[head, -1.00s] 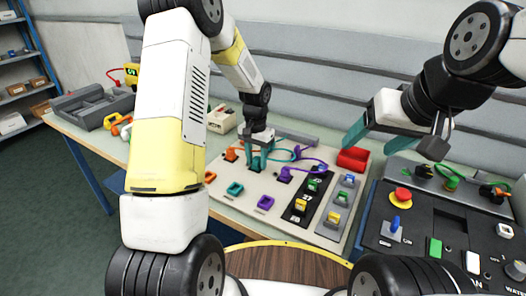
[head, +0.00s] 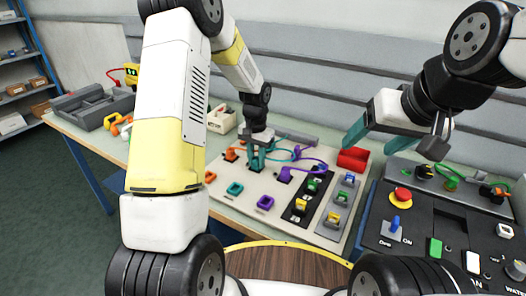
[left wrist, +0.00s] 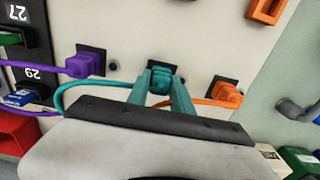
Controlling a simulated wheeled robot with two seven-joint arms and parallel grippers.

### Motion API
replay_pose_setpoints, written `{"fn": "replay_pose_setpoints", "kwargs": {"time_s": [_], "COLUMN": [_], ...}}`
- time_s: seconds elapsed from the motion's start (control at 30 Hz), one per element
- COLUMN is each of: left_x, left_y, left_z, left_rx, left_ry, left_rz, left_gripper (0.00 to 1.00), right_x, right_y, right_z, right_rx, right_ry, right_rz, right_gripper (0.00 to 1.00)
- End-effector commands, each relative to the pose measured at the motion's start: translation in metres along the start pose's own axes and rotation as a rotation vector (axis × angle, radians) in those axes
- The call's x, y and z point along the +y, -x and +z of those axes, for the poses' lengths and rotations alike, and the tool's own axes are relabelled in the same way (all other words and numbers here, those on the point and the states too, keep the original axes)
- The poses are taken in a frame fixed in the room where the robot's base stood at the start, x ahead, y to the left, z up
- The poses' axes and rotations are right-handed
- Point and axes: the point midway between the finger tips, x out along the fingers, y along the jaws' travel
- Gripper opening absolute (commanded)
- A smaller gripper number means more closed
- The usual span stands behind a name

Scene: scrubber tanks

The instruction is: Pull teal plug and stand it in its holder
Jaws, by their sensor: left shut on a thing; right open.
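The teal plug (left wrist: 160,74) sits at its black socket on the pale panel, with its teal cable (left wrist: 82,86) looping off to the left in the left wrist view. My left gripper (left wrist: 158,86) is shut on the plug, one teal finger on each side. In the head view my left gripper (head: 257,160) points down at the panel's back row and mostly hides the plug. The teal holder (head: 235,188), a small open square, stands empty on the panel in front of the plug.
An orange plug (left wrist: 226,92) and a purple plug (left wrist: 84,64) flank the teal one closely, with their cables. Orange (head: 210,177) and purple (head: 265,202) holders stand beside the teal holder. Switch strips (head: 303,205) and a red bin (head: 353,159) lie to the right.

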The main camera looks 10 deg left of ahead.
Motion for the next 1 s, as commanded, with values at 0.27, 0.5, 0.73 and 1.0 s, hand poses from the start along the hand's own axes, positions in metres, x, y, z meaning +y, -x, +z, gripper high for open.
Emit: {"fn": "replay_pose_setpoints", "kwargs": {"time_s": [0.27,0.5,0.73,1.0], "left_x": [-0.0003,-0.0003,-0.0003,-0.0001], "left_y": [-0.0001,-0.0001,-0.0001,0.0000], "left_z": [0.0001,0.0002,0.0001,0.0001], "left_rx": [0.000,0.000,0.000,0.000], "left_ry": [0.000,0.000,0.000,0.000], "left_rz": [0.000,0.000,0.000,0.000], "left_gripper": [0.00,0.00,0.62,0.73], "right_x": [0.0000,0.0000,0.0000,0.0000], "right_y": [0.0000,0.0000,0.0000,0.0000], "right_z": [0.0000,0.0000,0.0000,0.0000], "right_rx": [0.000,0.000,0.000,0.000], "right_ry": [0.000,0.000,0.000,0.000], "right_rz": [0.000,0.000,0.000,0.000], "right_gripper": [0.69,0.69,0.69,0.69]}}
